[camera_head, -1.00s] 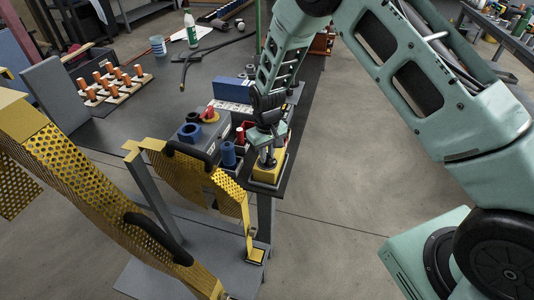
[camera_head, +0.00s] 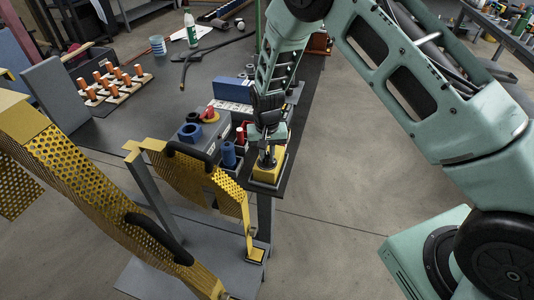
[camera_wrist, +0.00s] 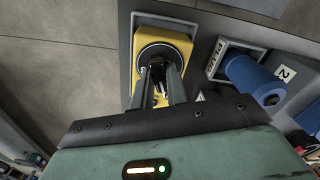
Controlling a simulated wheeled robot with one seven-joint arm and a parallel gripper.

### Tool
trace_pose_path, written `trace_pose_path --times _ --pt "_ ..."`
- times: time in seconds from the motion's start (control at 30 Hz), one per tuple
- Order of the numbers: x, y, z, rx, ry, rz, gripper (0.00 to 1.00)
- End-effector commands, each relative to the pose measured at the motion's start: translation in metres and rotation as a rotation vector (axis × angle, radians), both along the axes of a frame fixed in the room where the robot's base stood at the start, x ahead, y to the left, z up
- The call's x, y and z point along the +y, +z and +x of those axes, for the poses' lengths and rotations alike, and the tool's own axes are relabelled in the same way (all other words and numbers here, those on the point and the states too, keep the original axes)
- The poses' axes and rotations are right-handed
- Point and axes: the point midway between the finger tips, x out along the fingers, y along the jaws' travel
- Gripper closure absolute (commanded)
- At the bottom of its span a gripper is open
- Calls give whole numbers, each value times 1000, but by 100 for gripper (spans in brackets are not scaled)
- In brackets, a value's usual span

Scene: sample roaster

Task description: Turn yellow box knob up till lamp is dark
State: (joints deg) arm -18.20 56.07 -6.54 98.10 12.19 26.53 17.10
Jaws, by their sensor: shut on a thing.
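The yellow box (camera_head: 268,177) sits at the front right corner of the dark table. In the wrist view the yellow box (camera_wrist: 180,42) stands in a grey frame, with a round dark knob (camera_wrist: 150,51) on its top. My gripper (camera_head: 267,160) points down onto the box from above. In the wrist view my gripper (camera_wrist: 160,82) has its two fingers close together on the knob, hiding its middle. I cannot make out the lamp or whether it is lit.
Yellow perforated guards (camera_head: 190,178) stand in front of the table.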

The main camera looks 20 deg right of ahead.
Motion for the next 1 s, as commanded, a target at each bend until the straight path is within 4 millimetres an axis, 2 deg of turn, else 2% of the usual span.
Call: trace_pose_path --times 0.27,0.3,0.37,0.73,0.87,1.0 --pt "0 1 1 -1 0 1 100" --pt "0 1 1 -1 0 1 77" --pt "0 1 1 -1 0 1 63" --pt "0 6 1 -2 1 1 63" --pt "1 23 1 -4 1 1 63" --pt "1 54 1 -6 1 2 63"
